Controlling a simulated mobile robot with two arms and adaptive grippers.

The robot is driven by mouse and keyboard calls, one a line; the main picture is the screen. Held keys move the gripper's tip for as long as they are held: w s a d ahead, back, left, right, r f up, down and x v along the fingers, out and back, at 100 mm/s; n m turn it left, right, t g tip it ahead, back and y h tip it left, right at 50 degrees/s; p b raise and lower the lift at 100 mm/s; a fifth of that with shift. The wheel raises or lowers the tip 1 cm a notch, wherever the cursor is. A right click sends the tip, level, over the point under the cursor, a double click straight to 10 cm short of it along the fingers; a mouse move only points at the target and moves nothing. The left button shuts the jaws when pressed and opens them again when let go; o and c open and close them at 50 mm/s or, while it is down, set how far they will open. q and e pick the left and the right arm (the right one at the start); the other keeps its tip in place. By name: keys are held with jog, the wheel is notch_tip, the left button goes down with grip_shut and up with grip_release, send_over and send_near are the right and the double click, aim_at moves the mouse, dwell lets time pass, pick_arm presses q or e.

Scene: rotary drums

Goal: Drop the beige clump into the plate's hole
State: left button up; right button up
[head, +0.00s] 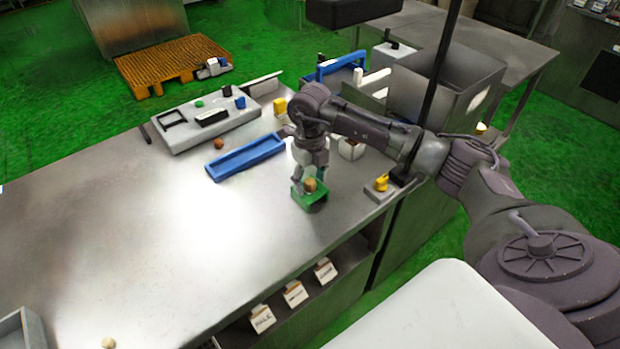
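My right gripper (309,177) points down over the metal table, right at a small green tray (313,200). A tan-beige clump (310,185) shows at its fingertips, just above or in the green tray. I cannot tell whether the fingers grip the clump or only stand around it. Another small pale beige lump (109,343) lies at the bottom left of the table. I cannot make out for certain a plate with a hole; a light grey panel (240,122) with a dark frame and several small parts lies at the back. My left gripper is not in view.
A blue tray (246,158) and a reddish-brown ball (219,143) lie behind the gripper. A small block with a yellow part (381,184) stands at the table's right edge. A grey bin (445,90) stands behind my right arm. The table's left part is mostly clear.

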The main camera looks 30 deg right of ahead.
jog(key=shift+r, duration=0.25)
notch_tip(320, 180, up, 12)
jog(key=shift+f, duration=0.25)
dwell(0.8)
